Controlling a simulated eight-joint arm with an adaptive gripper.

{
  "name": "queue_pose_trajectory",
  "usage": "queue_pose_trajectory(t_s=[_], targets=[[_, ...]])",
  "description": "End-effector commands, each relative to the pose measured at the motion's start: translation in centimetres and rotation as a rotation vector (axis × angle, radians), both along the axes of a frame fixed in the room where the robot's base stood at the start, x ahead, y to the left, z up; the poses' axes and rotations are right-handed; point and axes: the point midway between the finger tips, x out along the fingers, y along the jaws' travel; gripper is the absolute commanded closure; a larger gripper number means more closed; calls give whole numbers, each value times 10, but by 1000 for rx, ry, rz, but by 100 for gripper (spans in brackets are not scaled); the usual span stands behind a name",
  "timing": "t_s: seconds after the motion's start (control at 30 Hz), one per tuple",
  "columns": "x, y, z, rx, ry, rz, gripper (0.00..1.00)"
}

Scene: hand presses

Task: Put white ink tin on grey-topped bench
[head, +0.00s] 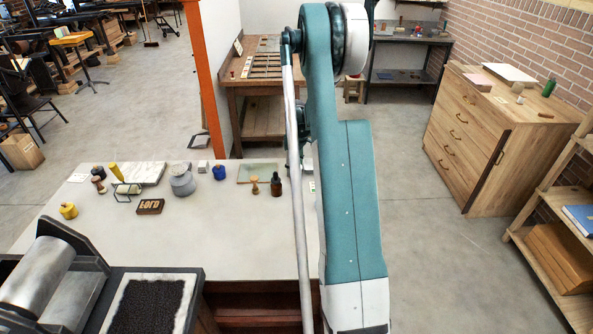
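I cannot make out the white ink tin for certain. A small whitish object (203,167) stands at the back of the near pale-topped bench (245,240), but it is too small to tell whether it is a tin. My arm rises through the middle of the head view. I do not see my gripper's fingers; what it holds, if anything, is hidden.
The near bench also holds a yellow tin (68,211), a blue tin (219,172), a grey pot (182,182), a dark bottle (276,184) and a type block (150,206). A wooden drawer cabinet (470,135) stands right. Floor (415,190) between is clear.

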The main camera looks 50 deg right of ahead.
Motion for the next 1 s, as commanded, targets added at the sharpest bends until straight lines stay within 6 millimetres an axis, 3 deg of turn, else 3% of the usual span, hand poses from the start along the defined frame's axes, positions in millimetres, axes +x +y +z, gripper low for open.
queue_pose_trajectory(t_s=[0.1, 0.13, 0.2, 0.67, 1.0], targets=[[0, 0, -3, 0, 0, 0, 84], [0, 0, -4, 0, 0, 0, 66], [0, 0, -3, 0, 0, 0, 61], [0, 0, 1, 0, 0, 0, 61], [0, 0, 38, 0, 0, 0, 61]])
